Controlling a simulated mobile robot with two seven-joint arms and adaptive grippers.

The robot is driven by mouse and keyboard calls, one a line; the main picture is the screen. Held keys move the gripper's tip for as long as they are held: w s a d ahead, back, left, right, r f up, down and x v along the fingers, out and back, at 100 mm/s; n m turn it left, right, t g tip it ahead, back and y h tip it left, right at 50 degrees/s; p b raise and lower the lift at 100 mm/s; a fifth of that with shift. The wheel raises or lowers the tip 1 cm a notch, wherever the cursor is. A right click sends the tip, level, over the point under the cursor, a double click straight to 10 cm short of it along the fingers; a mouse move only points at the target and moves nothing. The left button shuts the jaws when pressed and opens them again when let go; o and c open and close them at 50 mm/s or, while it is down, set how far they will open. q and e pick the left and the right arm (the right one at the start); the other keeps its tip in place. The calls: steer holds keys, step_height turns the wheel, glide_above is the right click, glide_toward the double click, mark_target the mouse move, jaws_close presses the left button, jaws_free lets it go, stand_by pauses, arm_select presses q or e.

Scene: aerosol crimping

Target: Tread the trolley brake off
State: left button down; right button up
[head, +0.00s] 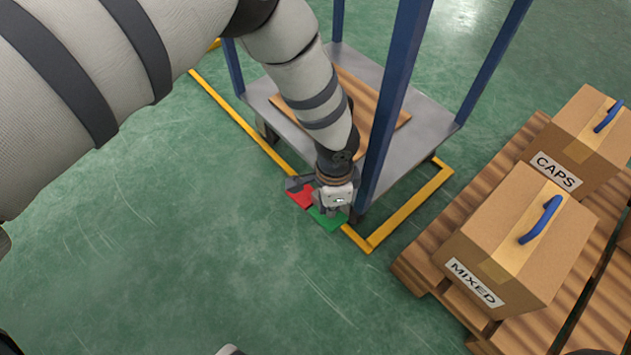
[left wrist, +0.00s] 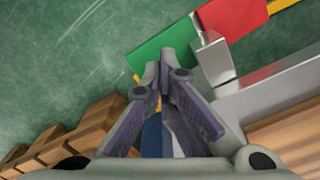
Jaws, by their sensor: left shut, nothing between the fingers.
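The trolley (head: 432,112) has blue posts and a grey lower deck with a brown board on it. At its near corner, low by the floor, are a red pedal plate (head: 300,197) and a green pedal plate (head: 326,221). My left gripper (head: 333,211) points down over the green plate, shut and empty. In the left wrist view the shut fingertips (left wrist: 166,67) lie in front of the green plate (left wrist: 160,46). The red plate (left wrist: 232,17) is beyond a grey metal block (left wrist: 212,58). I cannot tell whether the fingertips touch the green plate.
A yellow floor line (head: 408,206) runs around the trolley. At the right a wooden pallet (head: 418,262) carries a MIXED carton (head: 515,262) and a CAPS carton (head: 590,130), both with blue handles. The green floor at the left and front is clear.

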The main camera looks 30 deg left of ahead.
arm_select(q)
steer(key=shift+f, duration=0.1)
steer(key=shift+f+b, duration=1.3)
steer(key=shift+f, duration=0.4)
steer(key=shift+r, duration=0.15)
step_height(320, 180, up, 8)
steer(key=p, duration=0.6)
